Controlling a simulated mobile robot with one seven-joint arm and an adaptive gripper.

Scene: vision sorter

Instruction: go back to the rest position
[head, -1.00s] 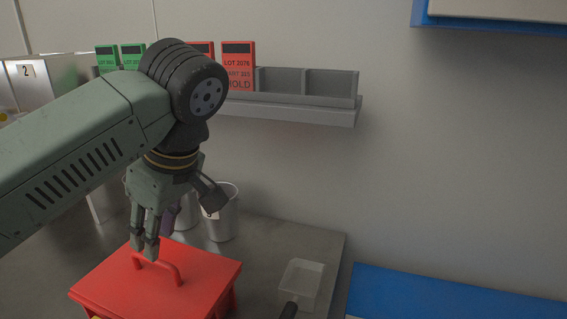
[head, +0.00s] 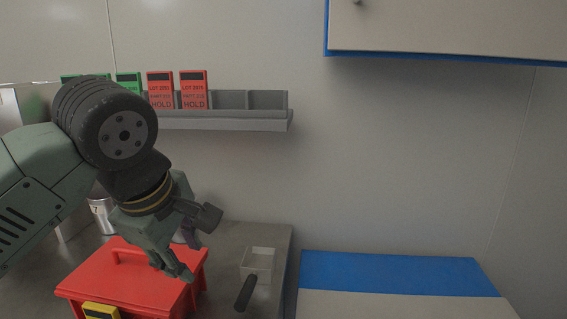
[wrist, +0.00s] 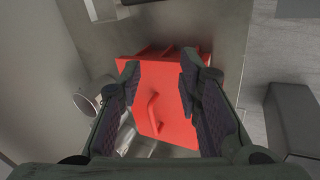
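My gripper (head: 176,268) is in front of and above the red box (head: 135,283) in the head view, tilted with its fingers pointing down and to the right. In the wrist view my gripper (wrist: 160,68) has its two fingers spread apart with nothing between the tips. The lid of the red box (wrist: 172,104) and its handle (wrist: 153,113) show beyond them, apart from the fingers. My arm hides part of the shelf and of the containers behind it.
A grey shelf (head: 222,122) on the wall holds green and red lot cards (head: 193,91). A small clear tray (head: 258,262) and a dark handle (head: 245,293) are right of the box. A blue-and-white surface (head: 400,275) lies further right. A cabinet (head: 450,30) hangs above right.

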